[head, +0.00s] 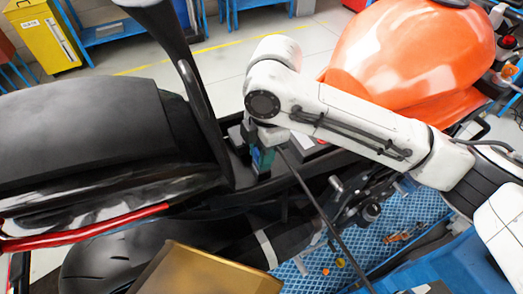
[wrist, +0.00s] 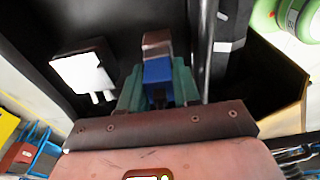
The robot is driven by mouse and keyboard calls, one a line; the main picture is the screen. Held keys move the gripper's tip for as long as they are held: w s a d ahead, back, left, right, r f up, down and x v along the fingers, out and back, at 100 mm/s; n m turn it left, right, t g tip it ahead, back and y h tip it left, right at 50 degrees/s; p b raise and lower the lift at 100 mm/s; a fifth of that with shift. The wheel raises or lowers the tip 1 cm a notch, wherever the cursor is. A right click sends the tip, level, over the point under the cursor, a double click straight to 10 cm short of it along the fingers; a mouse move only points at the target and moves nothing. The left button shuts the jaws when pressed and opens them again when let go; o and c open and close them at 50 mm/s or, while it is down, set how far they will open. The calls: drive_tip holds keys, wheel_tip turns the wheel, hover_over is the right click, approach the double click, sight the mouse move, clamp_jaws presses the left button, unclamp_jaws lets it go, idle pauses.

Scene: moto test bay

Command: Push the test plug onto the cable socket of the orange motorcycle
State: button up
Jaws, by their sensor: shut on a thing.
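The orange motorcycle shows its orange tank (head: 412,55) in the head view. My gripper (head: 262,160) is lowered into the open bay between its seat (head: 95,130) and tank. In the wrist view the teal fingers of my gripper (wrist: 158,92) are shut on a blue block with a brown end, seemingly the test plug (wrist: 157,72). A white block with two small prongs (wrist: 84,72) sits apart to its left on a dark surface. I cannot tell whether it is the cable socket. The plug's far end and any contact there are unclear.
A dark upright part (head: 190,90) of the motorcycle stands close left of my gripper. A thin black line (head: 325,215) runs down right from near it. A yellow cabinet (head: 42,35) and blue benches stand behind. A brown-gold box (head: 200,272) is in front.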

drive_tip(key=shift+f, duration=0.35)
drive_tip(key=o, duration=1.1)
drive_tip(key=shift+c, duration=0.2)
drive_tip(key=shift+r, duration=0.1)
drive_tip(key=r, duration=0.7)
drive_tip(key=d+r+b, duration=0.1)
drive_tip(key=r, duration=0.2)
drive_tip(key=shift+w+d+r, duration=0.1)
drive_tip(key=shift+w+r, duration=0.1)
drive_tip(key=shift+r, duration=0.1)
drive_tip(key=shift+r, duration=0.1)
